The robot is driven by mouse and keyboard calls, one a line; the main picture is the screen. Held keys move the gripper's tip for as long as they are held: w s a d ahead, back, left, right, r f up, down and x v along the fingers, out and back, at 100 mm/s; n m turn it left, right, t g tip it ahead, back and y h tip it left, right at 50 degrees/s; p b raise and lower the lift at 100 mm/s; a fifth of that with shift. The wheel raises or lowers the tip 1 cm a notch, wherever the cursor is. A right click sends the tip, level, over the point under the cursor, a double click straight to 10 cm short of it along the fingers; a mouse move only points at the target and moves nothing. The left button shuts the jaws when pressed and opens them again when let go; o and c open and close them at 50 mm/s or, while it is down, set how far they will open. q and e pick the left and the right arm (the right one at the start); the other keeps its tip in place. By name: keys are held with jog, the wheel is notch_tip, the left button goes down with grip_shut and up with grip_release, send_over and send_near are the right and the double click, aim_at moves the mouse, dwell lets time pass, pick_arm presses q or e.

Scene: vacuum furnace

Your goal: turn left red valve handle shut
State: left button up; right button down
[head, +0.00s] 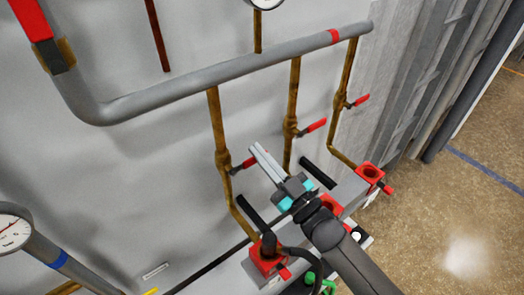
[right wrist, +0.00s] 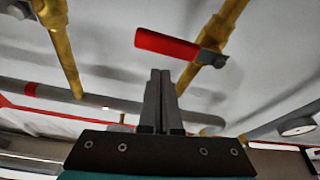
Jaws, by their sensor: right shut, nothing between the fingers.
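The left red valve handle (head: 249,162) sticks out to the right of the valve on the left brass pipe (head: 215,115) in the head view. The gripper hides part of it. My right gripper (head: 259,152) is shut and empty, its fingers pointing up and left across the handle. In the right wrist view, the red handle (right wrist: 167,44) lies across the picture just beyond the shut fingertips (right wrist: 160,75), with its brass valve at its right end. A gap shows between fingertips and handle there. My left gripper is not in view.
Two more red handles sit on the middle pipe (head: 316,125) and right pipe (head: 361,99). A thick grey pipe (head: 210,75) crosses above. Red blocks, one at the right (head: 370,173), stand on a grey ledge below. A gauge (head: 13,232) is at the lower left.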

jog(key=shift+f, duration=0.2)
jog(key=m, duration=0.1)
jog(key=f+m+h, duration=0.1)
jog(key=m+t, duration=0.1)
jog(key=shift+w+d+f+m, duration=0.2)
jog(key=shift+d+m, duration=0.05)
jog(key=shift+m, duration=0.15)
